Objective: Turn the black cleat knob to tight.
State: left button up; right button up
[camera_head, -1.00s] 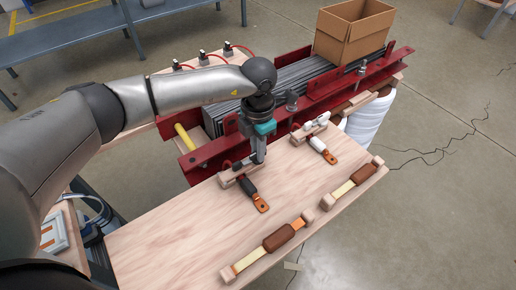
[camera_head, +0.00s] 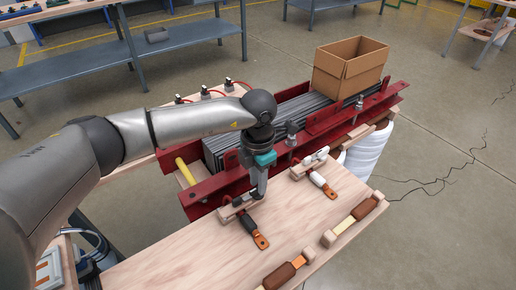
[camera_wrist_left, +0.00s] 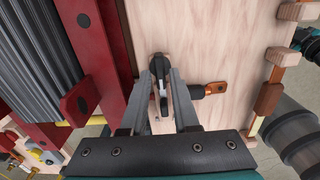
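The black cleat knob (camera_wrist_left: 158,72) shows between the fingertips of my left gripper (camera_wrist_left: 163,78) in the left wrist view. The fingers stand close on both sides of it, but I cannot tell whether they press on it. In the head view my left gripper (camera_head: 257,194) points down at the wooden cleat block (camera_head: 232,208) on the near side of the red rail, and hides much of the knob. A black-sleeved cable end with a copper lug (camera_head: 262,241) sticks out from the cleat over the table.
A second cleat with a white knob (camera_head: 317,156) and a white-sleeved lug stands to the right. Brown-handled pieces (camera_head: 362,208) lie along the table's front edge. The red rail (camera_head: 205,200) flanks grey stacked sheets (camera_head: 222,150); a cardboard box (camera_head: 350,66) sits behind.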

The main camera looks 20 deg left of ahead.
pick_arm(q)
notch_tip(320, 180, up, 14)
jog(key=p, duration=0.3)
jog(key=shift+f, duration=0.15)
pick_arm(e)
jog(key=s+d+f, duration=0.2)
jog(key=s+d, duration=0.3)
jog(key=s, duration=0.1)
jog(key=shift+f+h, duration=0.25)
jog(key=shift+h, duration=0.05)
jog(key=shift+s, duration=0.15)
